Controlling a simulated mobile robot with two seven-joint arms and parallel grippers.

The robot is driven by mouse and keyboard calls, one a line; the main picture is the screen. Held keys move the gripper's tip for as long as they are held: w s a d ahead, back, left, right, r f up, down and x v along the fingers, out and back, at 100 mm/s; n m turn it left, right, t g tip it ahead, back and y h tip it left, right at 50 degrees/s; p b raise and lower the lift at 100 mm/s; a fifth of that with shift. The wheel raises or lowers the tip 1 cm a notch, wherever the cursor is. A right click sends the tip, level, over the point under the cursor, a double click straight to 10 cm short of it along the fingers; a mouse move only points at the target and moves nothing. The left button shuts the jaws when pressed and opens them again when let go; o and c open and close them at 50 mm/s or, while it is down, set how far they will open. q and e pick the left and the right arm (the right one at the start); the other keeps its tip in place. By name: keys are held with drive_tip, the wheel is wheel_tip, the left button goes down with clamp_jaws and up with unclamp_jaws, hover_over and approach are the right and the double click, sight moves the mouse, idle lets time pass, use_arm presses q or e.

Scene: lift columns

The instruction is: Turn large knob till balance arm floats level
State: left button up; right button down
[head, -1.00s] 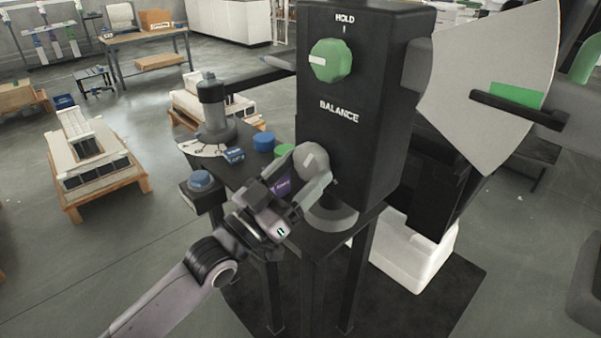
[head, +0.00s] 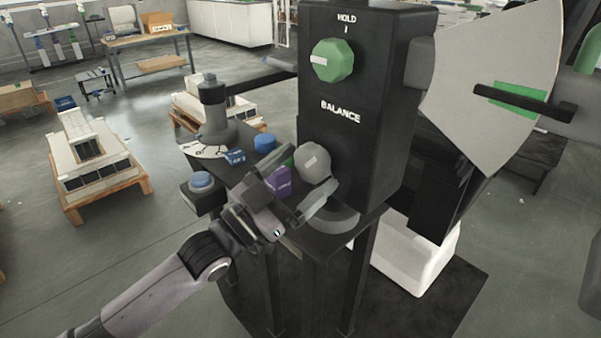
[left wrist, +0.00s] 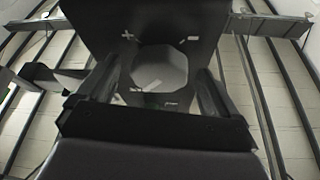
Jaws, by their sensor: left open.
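The large grey knob (head: 312,160) sits below the BALANCE label on the front of the black column (head: 370,120). It also shows in the left wrist view (left wrist: 158,70), between my fingers. My left gripper (head: 306,180) is open, with one finger on each side of the knob; a gap shows between them and the knob. The black balance arm (head: 560,109) lies across the green band (head: 535,106) on the pale fan-shaped plate (head: 480,65), its right end slightly lower in the picture. My right gripper is not in view.
A green HOLD knob (head: 333,61) is above, its white mark pointing left. A white block (head: 432,262) sits on the floor behind.

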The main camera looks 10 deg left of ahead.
use_arm(q)
drive_tip(key=b+v, duration=0.1)
drive_tip(key=v, duration=0.6)
drive_tip(key=shift+f, duration=0.1)
idle(0.4)
drive_tip(key=s+a+f+n+g+y, duration=0.1)
drive_tip(key=s+f+n+y, duration=0.2)
drive_tip(key=f, duration=0.5)
drive_tip(key=s+a+f+n+g+y, duration=0.15)
drive_tip(key=f+y, duration=0.25)
drive_tip(key=f, duration=0.4)
drive_tip(key=s+a+f+n+g+y, duration=0.2)
drive_tip(key=s+f+n+g+y, duration=0.1)
drive_tip(key=s+f, duration=0.9)
wheel_tip(320, 180, down, 4)
drive_tip(key=shift+a+r+n+g+y+p, duration=0.1)
drive_tip(key=shift+a+n+g+y+p, duration=0.25)
drive_tip(key=shift+g+y, duration=0.5)
drive_tip(key=shift+w, duration=0.1)
idle(2.7)
